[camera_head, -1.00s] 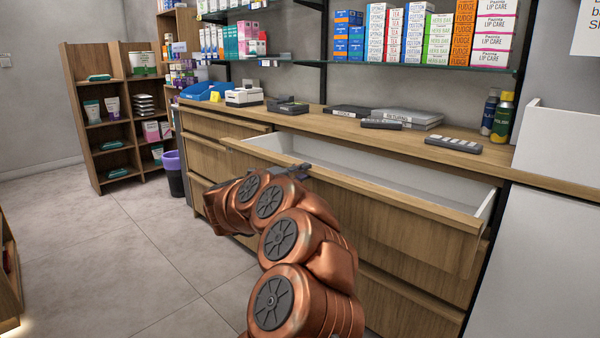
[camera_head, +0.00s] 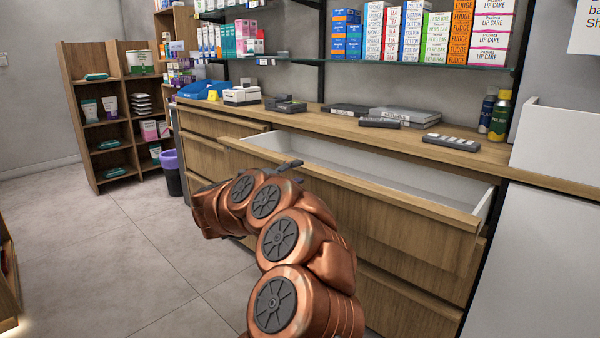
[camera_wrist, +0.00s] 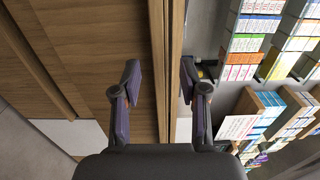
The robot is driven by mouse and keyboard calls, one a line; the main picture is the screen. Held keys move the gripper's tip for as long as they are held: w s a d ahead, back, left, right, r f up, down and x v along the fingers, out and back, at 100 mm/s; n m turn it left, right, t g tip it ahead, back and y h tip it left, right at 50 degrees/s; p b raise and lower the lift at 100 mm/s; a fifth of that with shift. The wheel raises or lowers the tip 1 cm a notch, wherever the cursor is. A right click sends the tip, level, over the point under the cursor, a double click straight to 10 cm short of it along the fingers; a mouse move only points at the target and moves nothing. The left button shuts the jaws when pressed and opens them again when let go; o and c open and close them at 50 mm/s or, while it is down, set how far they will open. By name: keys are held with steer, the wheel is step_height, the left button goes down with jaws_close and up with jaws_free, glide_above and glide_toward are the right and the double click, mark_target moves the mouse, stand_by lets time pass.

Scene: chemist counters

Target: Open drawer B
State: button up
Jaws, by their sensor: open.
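A wide wooden drawer (camera_head: 415,207) with a pale interior is pulled well out from under the counter in the head view. It looks empty where I can see in. No letter shows on it, so I cannot tell from a label that it is drawer B. My gripper (camera_head: 291,166) is at the drawer's upper front edge, left of its middle, partly hidden behind my copper arm. In the wrist view my gripper (camera_wrist: 159,78) has its two fingers spread apart, with wooden edges between and behind them. Nothing is held. I cannot tell whether a finger touches the wood.
The counter (camera_head: 330,118) carries a keypad-like device (camera_head: 452,142), grey cases and two bottles. Shelves of boxes (camera_head: 438,38) hang above. Other closed drawers (camera_head: 205,155) are to the left and below. A purple-lined bin (camera_head: 171,172) stands at the left end; the floor at left is clear.

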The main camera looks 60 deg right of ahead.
steer(key=w+a, duration=0.1)
steer(key=a, duration=0.8)
steer(key=shift+w+a, duration=0.2)
steer(key=shift+w, duration=0.2)
steer(key=shift+r, duration=0.1)
